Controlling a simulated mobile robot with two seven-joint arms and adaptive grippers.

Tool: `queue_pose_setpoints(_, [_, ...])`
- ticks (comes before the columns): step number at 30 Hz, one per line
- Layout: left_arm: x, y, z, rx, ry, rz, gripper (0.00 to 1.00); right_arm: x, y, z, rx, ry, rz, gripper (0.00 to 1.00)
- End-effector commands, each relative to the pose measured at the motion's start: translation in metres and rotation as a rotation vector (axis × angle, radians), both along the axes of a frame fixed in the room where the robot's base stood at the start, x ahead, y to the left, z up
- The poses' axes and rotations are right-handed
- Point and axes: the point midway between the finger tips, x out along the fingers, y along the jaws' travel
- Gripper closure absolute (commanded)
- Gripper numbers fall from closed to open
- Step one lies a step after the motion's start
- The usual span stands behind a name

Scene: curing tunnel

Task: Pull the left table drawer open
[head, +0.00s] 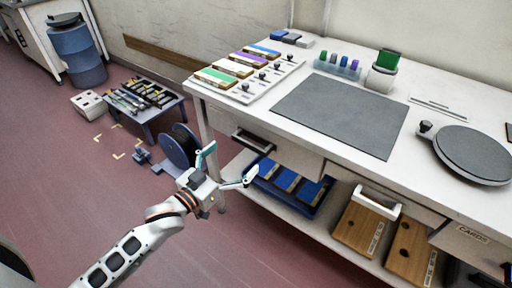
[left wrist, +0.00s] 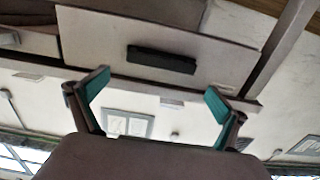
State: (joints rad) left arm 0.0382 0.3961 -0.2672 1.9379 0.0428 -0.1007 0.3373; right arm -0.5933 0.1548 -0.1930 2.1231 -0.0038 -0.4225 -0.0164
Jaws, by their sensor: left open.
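The left table drawer (head: 290,157) is under the left part of the white worktable and looks shut. Its dark bar handle (head: 253,140) faces out to the front. In the left wrist view the drawer front (left wrist: 95,35) appears with the black handle (left wrist: 161,60) ahead of my fingers. My left gripper (head: 231,164) is open and empty, its teal-tipped fingers spread in front of the drawer, near the handle but apart from it. It also shows in the left wrist view (left wrist: 158,86), with the handle between the fingertips' lines. My right gripper is not in view.
The worktable (head: 265,110) carries a dark mat (head: 343,115), a round turntable (head: 474,155) and coloured blocks. A blue crate (head: 287,190) and wooden boxes (head: 362,230) sit on the lower shelf. A dark reel (head: 178,147) and low tool table (head: 150,118) stand left; the floor in front is clear.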

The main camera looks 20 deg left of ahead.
Motion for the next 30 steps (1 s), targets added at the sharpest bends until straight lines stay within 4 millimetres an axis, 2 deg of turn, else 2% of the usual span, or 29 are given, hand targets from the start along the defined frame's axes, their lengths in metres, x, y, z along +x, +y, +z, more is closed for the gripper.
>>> queue_pose_setpoints(4, [0.017, -0.006, 0.000, -0.001, -0.002, 0.001, 0.00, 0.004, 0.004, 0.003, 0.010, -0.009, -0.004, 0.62])
queue_pose_setpoints(15, [0.062, -0.022, -0.001, 0.001, 0.002, 0.001, 0.00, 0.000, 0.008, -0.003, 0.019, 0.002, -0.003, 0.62])
queue_pose_setpoints(27, [0.069, -0.025, 0.000, 0.000, 0.001, 0.001, 0.00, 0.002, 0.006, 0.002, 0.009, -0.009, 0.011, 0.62])
queue_pose_setpoints(28, [0.069, -0.025, 0.000, 0.000, 0.001, 0.001, 0.03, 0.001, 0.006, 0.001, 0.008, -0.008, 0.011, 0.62])
queue_pose_setpoints(30, [0.069, -0.025, 0.000, 0.000, 0.001, 0.001, 0.21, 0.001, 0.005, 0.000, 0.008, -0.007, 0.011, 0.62])
